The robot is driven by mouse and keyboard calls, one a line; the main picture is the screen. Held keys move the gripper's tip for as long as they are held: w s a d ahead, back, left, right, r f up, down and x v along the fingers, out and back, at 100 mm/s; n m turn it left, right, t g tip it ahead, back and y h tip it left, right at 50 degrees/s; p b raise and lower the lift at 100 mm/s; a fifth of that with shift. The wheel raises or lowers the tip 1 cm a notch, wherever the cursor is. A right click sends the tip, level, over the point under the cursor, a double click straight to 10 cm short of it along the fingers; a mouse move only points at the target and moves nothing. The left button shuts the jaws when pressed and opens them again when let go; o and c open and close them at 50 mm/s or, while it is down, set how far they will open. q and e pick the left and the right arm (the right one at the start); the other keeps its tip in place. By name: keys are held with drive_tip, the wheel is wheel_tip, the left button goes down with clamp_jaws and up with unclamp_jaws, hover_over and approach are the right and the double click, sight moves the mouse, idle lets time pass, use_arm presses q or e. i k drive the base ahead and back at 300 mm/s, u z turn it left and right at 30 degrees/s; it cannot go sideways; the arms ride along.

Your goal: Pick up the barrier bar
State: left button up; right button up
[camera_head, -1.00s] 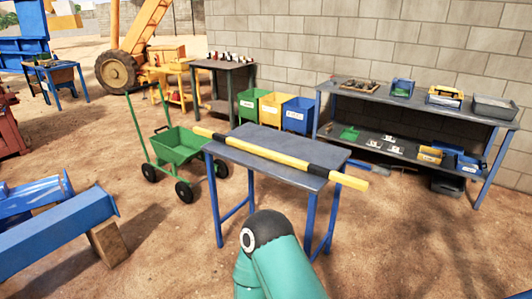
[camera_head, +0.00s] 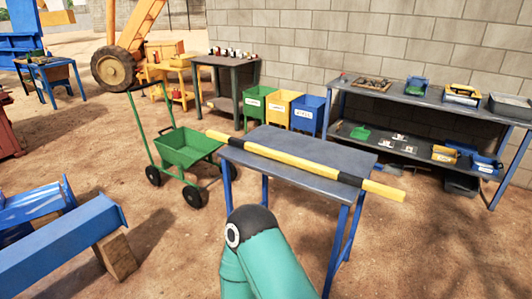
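The barrier bar (camera_head: 300,163) is a long yellow bar with black bands. It lies across the grey top of a blue-legged table (camera_head: 320,148), and both its ends stick out past the table edges. A teal arm link of mine with a dark joint shows at the bottom middle, in front of the table and apart from the bar. Neither of my grippers is in view.
A green cart (camera_head: 187,148) stands just left of the table. Green, yellow and blue bins (camera_head: 283,107) stand behind it. A grey shelf bench (camera_head: 420,105) runs along the wall at the right. Blue beams (camera_head: 65,245) lie at the lower left. Ground at the lower right is clear.

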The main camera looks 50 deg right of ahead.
sight(398, 195)
drive_tip(key=u, duration=0.05)
drive_tip(key=i, duration=2.4)
drive_tip(key=z, duration=2.85)
drive_tip(key=i, duration=1.05)
drive_tip(key=u, duration=0.5)
